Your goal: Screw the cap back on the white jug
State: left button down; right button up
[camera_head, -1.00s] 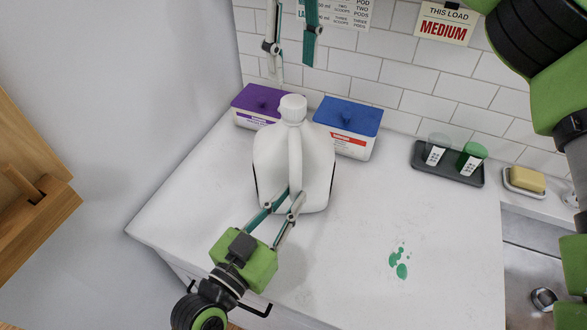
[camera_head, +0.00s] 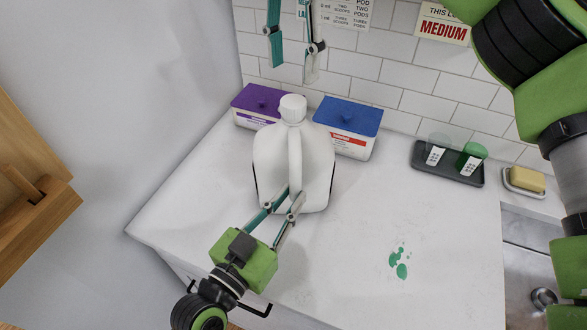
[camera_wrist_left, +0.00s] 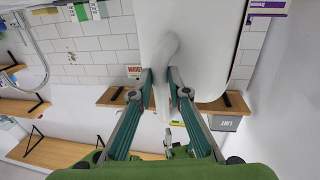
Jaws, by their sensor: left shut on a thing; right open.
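The white jug (camera_head: 315,160) stands upright on the white counter. The white cap (camera_head: 292,108) sits on its neck; I cannot tell how tightly. My left gripper (camera_head: 293,194) is shut on the jug's handle, low on the near side. The left wrist view shows both fingers (camera_wrist_left: 162,90) on either side of the handle (camera_wrist_left: 166,60), below the jug body. My right gripper (camera_head: 293,60) is open and empty, with its fingers pointing down above and beyond the cap, apart from it.
A purple-lidded tub (camera_head: 258,100) and a blue-lidded tub (camera_head: 347,118) stand behind the jug. A dark tray (camera_head: 447,170) with two cups and a soap dish (camera_head: 524,182) lie right, near the sink (camera_head: 535,255). A green spill (camera_head: 400,264) marks the otherwise clear front counter.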

aim_at(293, 101)
jog(key=n, duration=0.8)
jog(key=shift+n, duration=0.3)
jog(key=shift+f, duration=4)
